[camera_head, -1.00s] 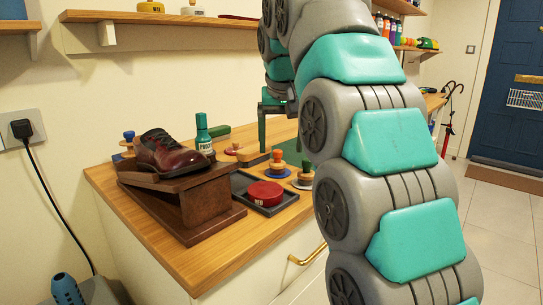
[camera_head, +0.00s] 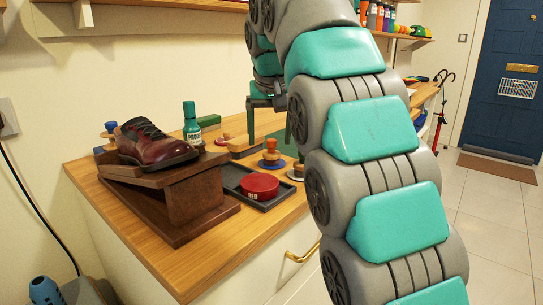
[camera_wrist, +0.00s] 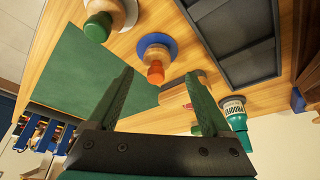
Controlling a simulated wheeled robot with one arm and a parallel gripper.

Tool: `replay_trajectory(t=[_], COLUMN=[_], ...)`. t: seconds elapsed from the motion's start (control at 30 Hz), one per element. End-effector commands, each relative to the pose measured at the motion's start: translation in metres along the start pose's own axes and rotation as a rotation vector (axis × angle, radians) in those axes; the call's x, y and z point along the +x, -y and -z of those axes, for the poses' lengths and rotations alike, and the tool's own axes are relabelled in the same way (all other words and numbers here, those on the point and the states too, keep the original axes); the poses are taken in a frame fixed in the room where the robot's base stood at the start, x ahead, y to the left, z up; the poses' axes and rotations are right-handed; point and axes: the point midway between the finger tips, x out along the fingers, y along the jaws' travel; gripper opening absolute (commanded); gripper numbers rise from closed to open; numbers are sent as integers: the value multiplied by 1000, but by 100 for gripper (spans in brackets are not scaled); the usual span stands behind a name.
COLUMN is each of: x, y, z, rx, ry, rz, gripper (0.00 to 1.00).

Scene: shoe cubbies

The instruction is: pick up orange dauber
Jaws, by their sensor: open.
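The orange dauber (camera_head: 271,153) stands upright on a blue disc on the counter, behind the dark tray. In the wrist view the orange dauber (camera_wrist: 155,70) shows its orange knob and wooden body, in line with the gap between the fingers. My gripper (camera_wrist: 160,76) is open, with nothing between its dark green fingers. In the head view my gripper (camera_head: 267,115) hangs above the counter, just behind and above the dauber, apart from it.
A green-topped dauber (camera_wrist: 98,27) stands beside it. The dark tray (camera_head: 232,182) holds a red tin (camera_head: 260,186). A green bottle (camera_head: 191,124) and a shoe (camera_head: 154,144) on a wooden stand are to the left. A green mat (camera_wrist: 75,70) lies on the counter.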

Motion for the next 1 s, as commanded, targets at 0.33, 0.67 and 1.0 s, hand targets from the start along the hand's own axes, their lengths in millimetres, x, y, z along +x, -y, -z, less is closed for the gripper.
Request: replay_trajectory(t=[0.33,0.67,1.0], x=[31,48,47], y=[-5,-5,-5], z=[-2,-1,-1], rx=[-1,-1,-1], ry=[2,-1,-1], rz=[-1,0,0], gripper=[83,83,55])
